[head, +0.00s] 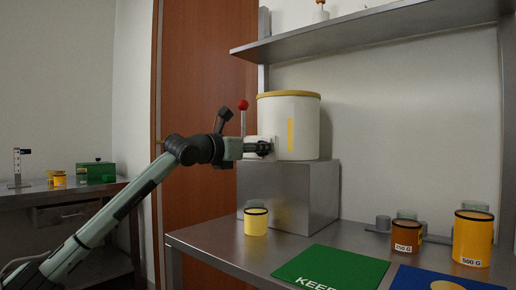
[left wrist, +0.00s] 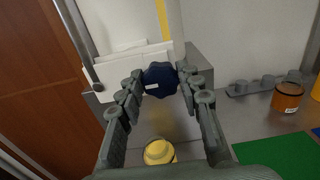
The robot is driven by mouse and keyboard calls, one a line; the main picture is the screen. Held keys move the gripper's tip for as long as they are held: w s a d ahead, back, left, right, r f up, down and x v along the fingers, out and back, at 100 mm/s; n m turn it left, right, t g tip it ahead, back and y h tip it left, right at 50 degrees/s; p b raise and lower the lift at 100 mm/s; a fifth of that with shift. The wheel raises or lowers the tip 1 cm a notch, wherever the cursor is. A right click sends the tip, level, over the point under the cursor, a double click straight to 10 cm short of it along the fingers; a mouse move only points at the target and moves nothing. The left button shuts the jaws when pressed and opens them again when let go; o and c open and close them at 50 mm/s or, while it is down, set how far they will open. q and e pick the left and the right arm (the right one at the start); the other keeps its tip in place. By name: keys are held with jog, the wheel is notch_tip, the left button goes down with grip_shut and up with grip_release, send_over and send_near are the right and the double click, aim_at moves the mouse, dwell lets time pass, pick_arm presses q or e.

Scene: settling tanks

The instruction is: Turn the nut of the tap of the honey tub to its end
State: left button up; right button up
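The honey tub (head: 302,125) is a cream drum with a yellow lid and a yellow vertical stripe. It stands on a grey metal block (head: 290,195). The tap's nut (left wrist: 160,79) is dark blue with a small white label. My left gripper (head: 268,148) is at the tub's front left. In the left wrist view, its fingertips (left wrist: 161,77) lie on both sides of the nut and appear to touch it. In the head view, the gripper hides the nut. A yellow jar (head: 256,223) with a dark rim stands below; it also shows in the left wrist view (left wrist: 159,152). My right gripper is out of view.
A thin post with a red knob (head: 243,104) rises behind my left wrist. A shelf (head: 370,25) hangs above the tub. A green mat (head: 332,269), a blue mat (head: 420,280), an orange jar (head: 407,234) and a larger yellow jar (head: 473,240) are on the bench's right.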

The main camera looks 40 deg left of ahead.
pick_arm(q)
jog(key=c, duration=0.5)
jog(key=shift+o, duration=0.2)
jog(key=m, duration=1.8)
jog(key=shift+d+f+p, duration=0.2)
jog(key=shift+d+p, duration=0.05)
jog(key=shift+p, duration=0.15)
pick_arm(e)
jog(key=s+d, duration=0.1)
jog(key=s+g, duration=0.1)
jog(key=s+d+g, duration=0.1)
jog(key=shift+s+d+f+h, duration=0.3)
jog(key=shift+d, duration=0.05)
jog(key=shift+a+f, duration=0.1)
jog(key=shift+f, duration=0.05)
